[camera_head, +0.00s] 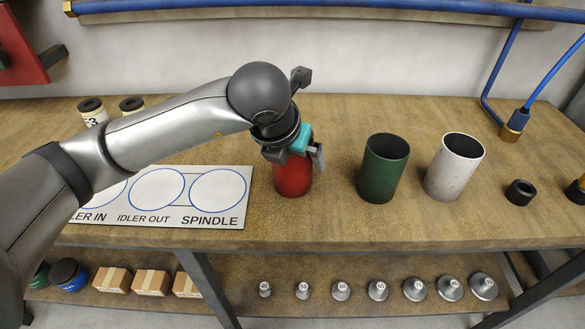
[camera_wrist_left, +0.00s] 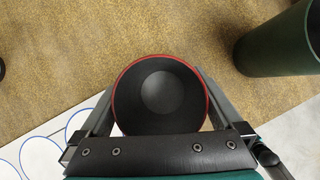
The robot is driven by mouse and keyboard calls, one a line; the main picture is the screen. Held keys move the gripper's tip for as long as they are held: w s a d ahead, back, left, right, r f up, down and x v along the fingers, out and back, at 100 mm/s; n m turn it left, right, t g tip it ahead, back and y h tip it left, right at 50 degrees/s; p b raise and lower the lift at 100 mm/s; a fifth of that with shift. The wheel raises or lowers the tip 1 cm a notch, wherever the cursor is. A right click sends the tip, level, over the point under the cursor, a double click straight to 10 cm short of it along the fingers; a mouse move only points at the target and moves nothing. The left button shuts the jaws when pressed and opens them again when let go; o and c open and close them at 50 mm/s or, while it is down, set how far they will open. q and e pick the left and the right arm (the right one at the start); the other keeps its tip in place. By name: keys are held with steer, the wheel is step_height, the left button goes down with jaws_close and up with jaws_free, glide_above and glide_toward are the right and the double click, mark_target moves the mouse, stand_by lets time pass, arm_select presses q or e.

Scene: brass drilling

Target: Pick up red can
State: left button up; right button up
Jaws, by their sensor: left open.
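The red can (camera_head: 293,180) stands upright on the wooden bench, just right of the white board marked SPINDLE. My left gripper (camera_head: 300,150) is right above it and hides its top. In the left wrist view, the can (camera_wrist_left: 160,93) shows its round dark opening with a thin red rim. The fingers of my left gripper (camera_wrist_left: 160,115) are open, one on each side of the can. I cannot tell whether they touch it. My right gripper is not in view.
A green can (camera_head: 382,170) and a white can (camera_head: 454,168) stand to the right. The white board (camera_head: 170,222) with circles lies to the left. A black ring (camera_head: 520,192) is farther right. Several weights and small boxes are on the lower shelf (camera_head: 330,303).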

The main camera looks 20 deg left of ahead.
arm_select(q)
steer(key=shift+w+f, duration=0.1)
steer(key=shift+f, duration=0.15)
steer(key=shift+c, duration=0.2)
